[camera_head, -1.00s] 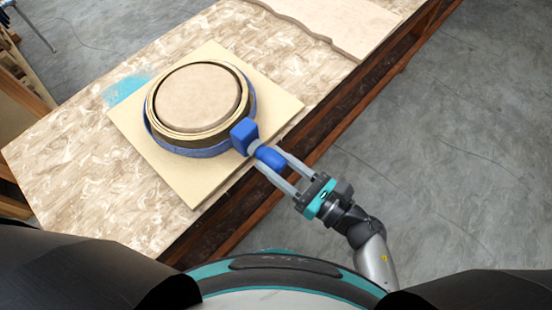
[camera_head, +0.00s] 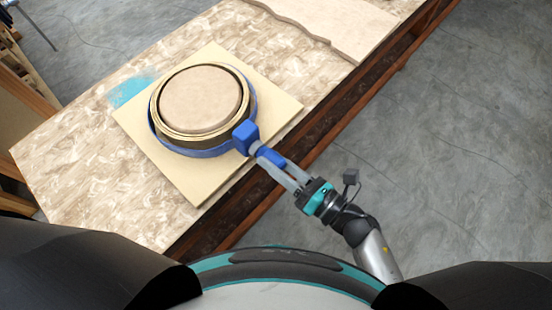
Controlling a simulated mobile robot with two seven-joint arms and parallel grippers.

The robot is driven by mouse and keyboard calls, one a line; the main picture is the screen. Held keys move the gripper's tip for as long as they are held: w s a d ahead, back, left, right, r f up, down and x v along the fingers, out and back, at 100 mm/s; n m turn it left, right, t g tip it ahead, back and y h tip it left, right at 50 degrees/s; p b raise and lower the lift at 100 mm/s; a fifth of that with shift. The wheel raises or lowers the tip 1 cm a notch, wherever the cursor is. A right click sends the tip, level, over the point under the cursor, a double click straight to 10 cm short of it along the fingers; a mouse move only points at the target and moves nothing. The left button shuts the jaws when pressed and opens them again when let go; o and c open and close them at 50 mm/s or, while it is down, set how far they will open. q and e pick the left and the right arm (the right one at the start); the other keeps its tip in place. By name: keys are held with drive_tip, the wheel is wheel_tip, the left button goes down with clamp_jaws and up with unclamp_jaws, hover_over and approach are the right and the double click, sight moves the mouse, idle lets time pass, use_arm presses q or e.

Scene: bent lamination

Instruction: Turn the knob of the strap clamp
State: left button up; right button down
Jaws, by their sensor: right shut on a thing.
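The strap clamp has a blue strap (camera_head: 205,154) around a round laminated wood form (camera_head: 200,98). Its blue block (camera_head: 246,138) sits at the form's lower right side, towards the table edge. The blue knob (camera_head: 271,157) sticks out from the block over the edge. My right gripper (camera_head: 275,162) is shut on the knob, and its fingers partly cover it. The fingers look rolled compared with the table plane. My left gripper is not in view.
The form stands on a square pale board (camera_head: 185,186) on a worktable (camera_head: 75,175). A wavy-edged wood panel (camera_head: 340,25) lies at the table's far right. Concrete floor (camera_head: 450,130) is open to the right.

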drive_tip(key=shift+f, duration=0.1)
idle(0.3)
drive_tip(key=shift+c, duration=1.9)
unclamp_jaws()
drive_tip(key=v, duration=1.5)
drive_tip(key=shift+b, duration=0.45)
drive_tip(key=shift+s+d, duration=0.1)
